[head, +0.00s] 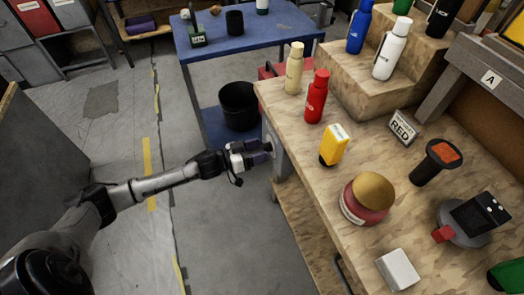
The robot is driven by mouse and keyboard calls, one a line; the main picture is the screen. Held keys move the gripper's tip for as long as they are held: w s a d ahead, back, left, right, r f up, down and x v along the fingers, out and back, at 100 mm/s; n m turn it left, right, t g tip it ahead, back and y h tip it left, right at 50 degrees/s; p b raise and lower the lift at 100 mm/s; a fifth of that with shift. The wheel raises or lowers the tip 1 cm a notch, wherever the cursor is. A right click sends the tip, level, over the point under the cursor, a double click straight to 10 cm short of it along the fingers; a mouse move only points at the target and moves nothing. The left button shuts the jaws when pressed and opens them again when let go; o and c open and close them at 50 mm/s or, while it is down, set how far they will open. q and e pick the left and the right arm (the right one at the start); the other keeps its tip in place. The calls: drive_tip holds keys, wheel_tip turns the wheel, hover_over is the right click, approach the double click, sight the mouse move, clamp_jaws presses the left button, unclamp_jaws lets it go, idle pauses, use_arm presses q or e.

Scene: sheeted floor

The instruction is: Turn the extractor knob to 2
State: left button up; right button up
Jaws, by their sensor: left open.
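A small dark round part, perhaps the extractor knob, shows at the fingertips on this panel. The fingers partly cover it, so I cannot tell whether they touch it or lie around it. Its setting and any numbers are too small to read. My right gripper is not in view.
On the bench near the gripper stand a red bottle (317,97), a cream bottle (294,69) and a yellow box (334,146). A black bin (239,105) stands behind the gripper, by a blue table (245,38). The floor left of the bench is clear.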

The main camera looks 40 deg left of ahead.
use_arm(q)
drive_tip(key=shift+w+d, duration=0.35)
drive_tip(key=shift+w, duration=0.3)
drive_tip(key=c, duration=0.9)
drive_tip(key=shift+r+m+p, duration=0.2)
drive_tip(key=shift+m+p, duration=1.05)
drive_tip(key=shift+m, duration=0.05)
drive_tip(key=m+p, duration=0.2)
drive_tip(key=m, duration=0.2)
drive_tip(key=shift+m+p, duration=0.3)
drive_tip(key=shift+p, duration=0.1)
drive_tip(key=m+p, duration=0.1)
drive_tip(key=m, duration=0.3)
drive_tip(key=shift+f+m, duration=0.1)
drive_tip(key=shift+m, duration=0.2)
drive_tip(key=shift+m+p, duration=0.45)
drive_tip(key=shift+m, duration=1.75)
